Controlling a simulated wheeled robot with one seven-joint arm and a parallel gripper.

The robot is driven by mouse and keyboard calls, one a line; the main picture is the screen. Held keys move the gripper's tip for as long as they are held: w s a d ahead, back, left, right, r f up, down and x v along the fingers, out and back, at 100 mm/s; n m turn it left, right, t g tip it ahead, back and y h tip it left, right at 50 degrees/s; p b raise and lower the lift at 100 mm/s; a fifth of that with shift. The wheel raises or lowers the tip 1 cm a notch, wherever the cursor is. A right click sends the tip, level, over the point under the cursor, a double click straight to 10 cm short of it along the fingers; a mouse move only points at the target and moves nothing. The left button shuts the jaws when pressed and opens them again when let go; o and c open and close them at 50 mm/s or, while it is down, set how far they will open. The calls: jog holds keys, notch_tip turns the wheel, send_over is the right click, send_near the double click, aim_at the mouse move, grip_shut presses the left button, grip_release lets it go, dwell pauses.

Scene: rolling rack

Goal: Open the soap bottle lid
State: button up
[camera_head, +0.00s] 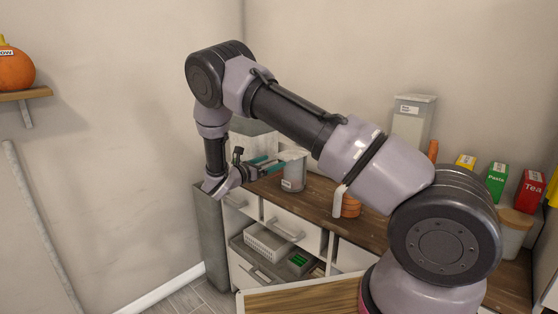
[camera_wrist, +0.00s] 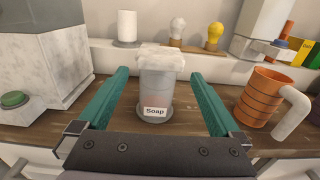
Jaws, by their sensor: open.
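The soap bottle (camera_wrist: 157,92) stands upright on the wooden counter in the wrist view, a grey cylinder with a white "Soap" label. Its whitish lid (camera_wrist: 161,60) sits on top and looks closed. In the head view the bottle (camera_head: 293,174) stands near the counter's left end. My gripper (camera_wrist: 160,80) is open, with one teal finger on each side of the bottle and visible gaps between fingers and bottle. In the head view my gripper (camera_head: 268,164) reaches toward the bottle from the left.
An orange mug (camera_wrist: 268,97) with a white handle stands right of the bottle. A grey block-like appliance with a green button (camera_wrist: 14,99) is at left. A white cylinder (camera_wrist: 127,28) and two bulbs stand on the ledge behind. An open drawer (camera_head: 268,244) is below the counter.

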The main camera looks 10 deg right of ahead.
aim_at(280, 158)
jog(key=shift+x, duration=2.35)
jog(key=shift+c, duration=0.3)
grip_shut()
